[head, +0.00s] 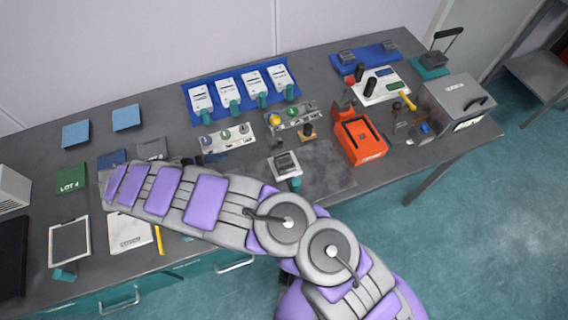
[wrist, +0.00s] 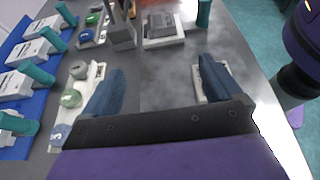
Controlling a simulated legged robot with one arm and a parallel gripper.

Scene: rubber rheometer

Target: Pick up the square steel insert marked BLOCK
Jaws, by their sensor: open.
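A square grey steel block (head: 285,163) sits on a pale square base with a teal grip beside it, near the middle of the table. It also shows at the top of the wrist view (wrist: 161,24). Its marking is too small to read, so I cannot tell if it is the BLOCK insert. My gripper (wrist: 158,82) is open, its two blue fingers wide apart over bare grey tabletop, with nothing between them. The block is ahead of the fingers and apart from them. In the head view my arm hides most of the gripper.
A pale tray with round knobs (wrist: 73,100) lies beside the left finger. A pale strip (wrist: 213,78) lies by the right finger. A blue tray with white cards (head: 240,88) is behind. An orange box (head: 361,139) stands right of the block. Two grey squares sit on a rear blue tray (head: 368,57).

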